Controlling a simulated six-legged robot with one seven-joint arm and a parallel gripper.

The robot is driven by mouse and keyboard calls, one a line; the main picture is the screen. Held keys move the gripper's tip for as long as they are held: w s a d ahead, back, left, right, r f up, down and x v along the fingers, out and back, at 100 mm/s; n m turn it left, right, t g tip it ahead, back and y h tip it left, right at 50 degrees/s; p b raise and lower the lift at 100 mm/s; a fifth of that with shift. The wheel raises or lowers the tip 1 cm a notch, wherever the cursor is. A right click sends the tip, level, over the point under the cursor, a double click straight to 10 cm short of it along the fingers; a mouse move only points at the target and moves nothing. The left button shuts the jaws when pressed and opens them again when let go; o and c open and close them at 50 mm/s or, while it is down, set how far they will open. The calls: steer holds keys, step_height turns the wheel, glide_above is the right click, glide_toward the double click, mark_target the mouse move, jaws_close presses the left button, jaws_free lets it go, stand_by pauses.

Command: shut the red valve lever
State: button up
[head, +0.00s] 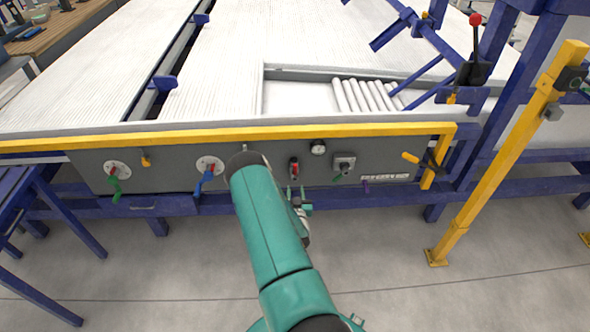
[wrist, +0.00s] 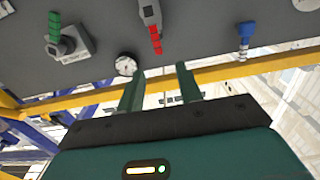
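The red valve lever (head: 294,167) sits on the grey panel, just left of a round gauge, in the head view. In the wrist view the red lever (wrist: 155,38) hangs from its grey valve body, just beyond my fingertips. My gripper (wrist: 160,70) is open, with a clear gap between its two green fingers and nothing in it. The lever's end lies roughly in line with that gap, and the fingers look apart from it. In the head view my gripper (head: 297,193) is small and partly hidden by my green arm, just below the lever.
The gauge (head: 318,148) and a green-handled switch (head: 343,165) are right of the lever. A blue lever (head: 206,178) and a green lever (head: 115,180) are left. A yellow rail (head: 240,134) runs above the panel. Free floor lies in front.

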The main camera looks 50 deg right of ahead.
mark_target(295, 170)
steer(key=x, duration=1.3)
steer(key=shift+d+f, duration=0.2)
steer(key=shift+d, duration=0.05)
steer(key=shift+c, duration=0.3)
jaws_close()
